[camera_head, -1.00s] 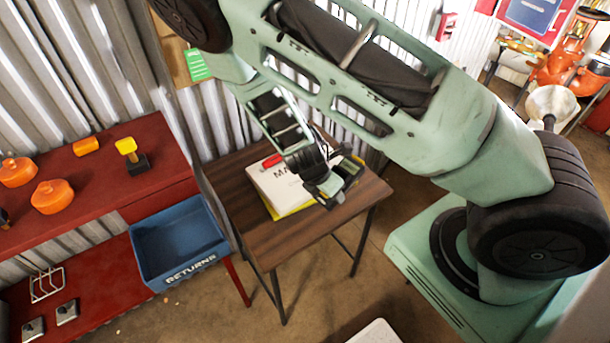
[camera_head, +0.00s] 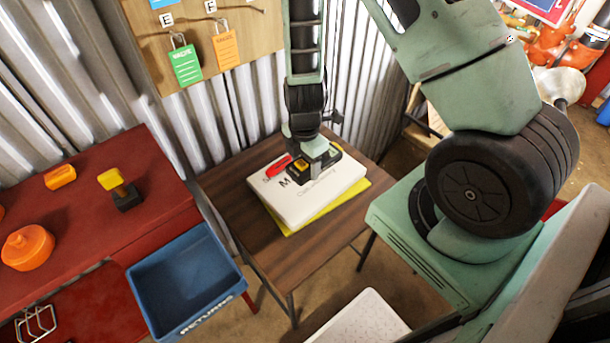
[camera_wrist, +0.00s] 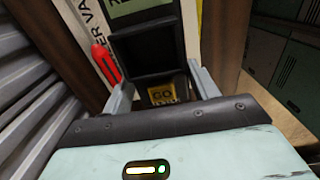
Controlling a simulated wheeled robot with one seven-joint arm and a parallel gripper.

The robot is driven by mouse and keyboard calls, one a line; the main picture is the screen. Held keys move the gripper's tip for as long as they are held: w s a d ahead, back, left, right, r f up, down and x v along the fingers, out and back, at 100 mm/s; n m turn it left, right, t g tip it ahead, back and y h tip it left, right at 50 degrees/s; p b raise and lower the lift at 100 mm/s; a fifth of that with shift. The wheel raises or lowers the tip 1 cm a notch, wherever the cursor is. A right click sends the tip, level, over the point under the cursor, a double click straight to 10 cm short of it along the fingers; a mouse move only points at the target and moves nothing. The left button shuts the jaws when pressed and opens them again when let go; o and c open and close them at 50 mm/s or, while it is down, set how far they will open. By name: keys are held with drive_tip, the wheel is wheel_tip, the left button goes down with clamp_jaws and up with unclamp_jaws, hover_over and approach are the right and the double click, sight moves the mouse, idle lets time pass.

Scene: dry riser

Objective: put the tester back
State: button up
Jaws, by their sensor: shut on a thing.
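My gripper (camera_head: 316,166) points down over a white manual (camera_head: 330,186) on the small wooden table. In the wrist view its two grey fingers (camera_wrist: 157,84) are shut on a dark device, which I take to be the tester (camera_wrist: 150,58). A yellow label reading "GO" (camera_wrist: 163,95) shows between the fingers, and a green patch (camera_wrist: 140,6) shows beyond the black part. In the head view the gripper largely hides the device. I cannot tell whether it touches the manual. A red object (camera_head: 278,166) lies beside the gripper on the manual.
The table's (camera_head: 262,232) front left is bare. A blue RETURNS bin (camera_head: 243,283) is to the left. The red bench (camera_head: 85,220) holds orange parts and a yellow-topped black block (camera_head: 126,198). A tag board (camera_head: 148,50) hangs behind.

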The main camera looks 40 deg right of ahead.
sight(305, 188)
drive_tip(key=shift+f, duration=3.45)
drive_tip(key=o, duration=1.3)
drive_tip(key=shift+c, duration=0.2)
